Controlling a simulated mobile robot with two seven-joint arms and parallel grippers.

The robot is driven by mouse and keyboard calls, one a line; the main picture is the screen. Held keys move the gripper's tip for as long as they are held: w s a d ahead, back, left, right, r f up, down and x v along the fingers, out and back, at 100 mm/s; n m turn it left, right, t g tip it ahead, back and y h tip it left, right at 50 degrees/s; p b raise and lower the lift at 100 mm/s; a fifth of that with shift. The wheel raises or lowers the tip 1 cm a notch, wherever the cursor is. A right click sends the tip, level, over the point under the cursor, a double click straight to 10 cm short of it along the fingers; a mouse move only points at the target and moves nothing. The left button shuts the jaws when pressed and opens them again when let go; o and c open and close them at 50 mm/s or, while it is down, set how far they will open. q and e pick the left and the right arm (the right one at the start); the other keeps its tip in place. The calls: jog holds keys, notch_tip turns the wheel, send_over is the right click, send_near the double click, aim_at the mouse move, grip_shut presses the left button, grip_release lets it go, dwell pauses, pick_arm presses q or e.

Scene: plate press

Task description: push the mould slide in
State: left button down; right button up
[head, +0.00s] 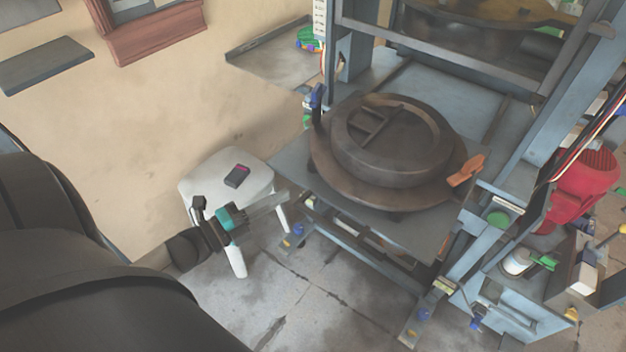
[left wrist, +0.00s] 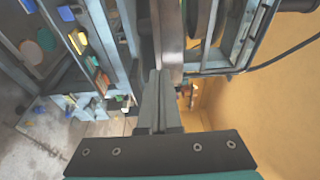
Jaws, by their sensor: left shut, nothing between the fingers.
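The mould slide is a round, dark brown mould (head: 345,152) with a raised ring and crossbars, out in front of the blue-grey press frame on a grey table plate. It has an orange grip (head: 466,170) at its right and a dark upright handle (head: 317,112) at its left. My left gripper (head: 284,196) is shut and empty, its fingers reaching toward the table plate's near left corner. In the left wrist view the closed fingertips (left wrist: 158,74) point at a brown edge (left wrist: 171,35); I cannot tell whether they touch it. My right gripper is not in view.
A white stool (head: 205,182) with a dark box (head: 237,176) stands behind my left gripper. The press frame (head: 545,135) rises behind and right of the mould. A red motor (head: 585,185) is at the right.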

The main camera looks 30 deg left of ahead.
aim_at(323, 173)
pick_arm(q)
jog(key=x, duration=0.8)
jog(key=shift+w+d+f+b, duration=0.1)
jog(key=shift+w+d+b, duration=0.05)
jog(key=shift+w+b, duration=0.2)
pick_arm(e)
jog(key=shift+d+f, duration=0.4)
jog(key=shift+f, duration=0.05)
